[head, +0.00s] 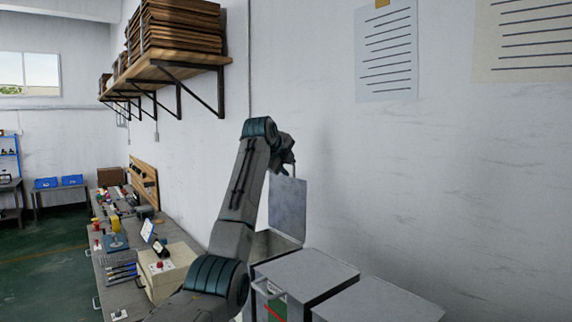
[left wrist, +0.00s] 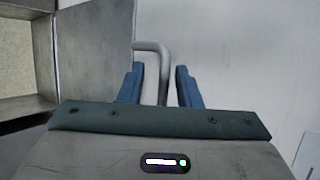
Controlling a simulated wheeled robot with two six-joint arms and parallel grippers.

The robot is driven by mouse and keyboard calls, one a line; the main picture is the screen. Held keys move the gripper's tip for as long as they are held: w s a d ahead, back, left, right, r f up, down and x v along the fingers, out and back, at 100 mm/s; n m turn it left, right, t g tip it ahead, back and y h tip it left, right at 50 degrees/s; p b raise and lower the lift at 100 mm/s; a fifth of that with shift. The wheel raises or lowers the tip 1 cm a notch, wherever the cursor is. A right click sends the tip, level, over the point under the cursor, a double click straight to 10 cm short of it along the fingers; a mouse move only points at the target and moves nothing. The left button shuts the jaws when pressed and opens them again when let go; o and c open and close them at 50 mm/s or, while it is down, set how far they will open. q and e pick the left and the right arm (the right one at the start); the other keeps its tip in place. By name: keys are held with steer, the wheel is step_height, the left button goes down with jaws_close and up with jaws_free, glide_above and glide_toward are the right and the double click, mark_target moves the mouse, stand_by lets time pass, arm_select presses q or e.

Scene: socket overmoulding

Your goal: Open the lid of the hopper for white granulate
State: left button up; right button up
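The grey hopper lid (head: 287,208) stands raised, nearly upright, in the head view, above an open hopper (head: 268,244). My left gripper (head: 287,168) is at the lid's top edge. In the left wrist view my left gripper (left wrist: 158,86) has its two blue fingers apart, one on each side of the lid's bent metal handle (left wrist: 152,48). A gap shows between the handle and the right finger. The lid's plate (left wrist: 98,45) is behind the fingers. At the left of that view the open hopper shows pale, speckled contents (left wrist: 14,50). My right gripper is out of view.
Two closed grey lids, one nearer (head: 378,301) and one in the middle (head: 305,272), lie in front of the open hopper. A white wall is close at the right. A cluttered workbench (head: 128,292) runs along the left, with a wooden shelf (head: 165,68) above it.

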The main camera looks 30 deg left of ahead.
arm_select(q)
steer(key=shift+w, duration=0.1)
steer(key=shift+r, duration=0.1)
steer(key=shift+s+r+b, duration=0.1)
steer(key=shift+s+b, duration=0.2)
steer(key=b+v, duration=0.5)
steer(key=v, duration=0.5)
